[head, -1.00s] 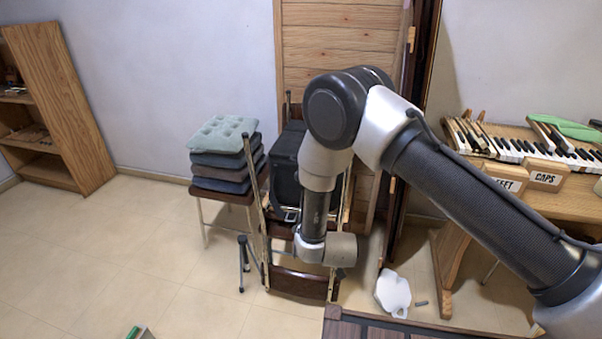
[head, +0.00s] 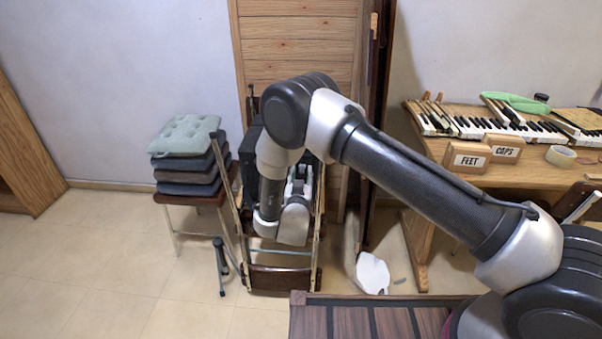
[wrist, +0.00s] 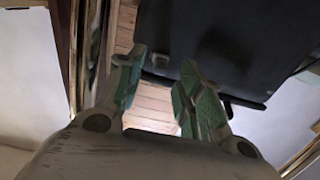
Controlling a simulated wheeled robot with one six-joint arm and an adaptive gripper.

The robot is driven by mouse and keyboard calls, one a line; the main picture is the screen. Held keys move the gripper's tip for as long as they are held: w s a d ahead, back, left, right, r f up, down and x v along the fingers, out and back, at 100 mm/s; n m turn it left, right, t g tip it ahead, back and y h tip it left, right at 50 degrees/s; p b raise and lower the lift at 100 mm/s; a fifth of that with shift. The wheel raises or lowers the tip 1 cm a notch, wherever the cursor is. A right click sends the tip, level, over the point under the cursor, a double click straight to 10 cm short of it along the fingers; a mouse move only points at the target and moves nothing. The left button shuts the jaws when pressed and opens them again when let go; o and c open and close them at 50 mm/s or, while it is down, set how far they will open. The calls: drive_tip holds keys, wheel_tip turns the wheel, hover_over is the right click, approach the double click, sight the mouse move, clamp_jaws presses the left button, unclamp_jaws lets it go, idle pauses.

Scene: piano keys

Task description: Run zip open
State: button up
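A dark case (head: 249,150) stands on a chair in the head view, largely hidden behind my arm. Its dark side fills the upper right of the wrist view (wrist: 225,45). A small tab with a pale spot (wrist: 160,61) shows at the case's edge between my fingertips; I cannot tell if it is the zip pull. My gripper (wrist: 164,66) is open, its two green-padded fingers apart with nothing clearly held. In the head view my gripper (head: 304,176) is partly hidden behind the wrist, in front of the case.
The chair (head: 285,279) has metal posts close around my wrist. A stool with stacked cushions (head: 187,150) is to the left, a small black stand (head: 220,265) on the floor. A table with piano keys (head: 510,130) is right. A dark wooden top (head: 375,318) is in front. Floor at left is clear.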

drive_tip(key=shift+w, duration=0.95)
clamp_jaws()
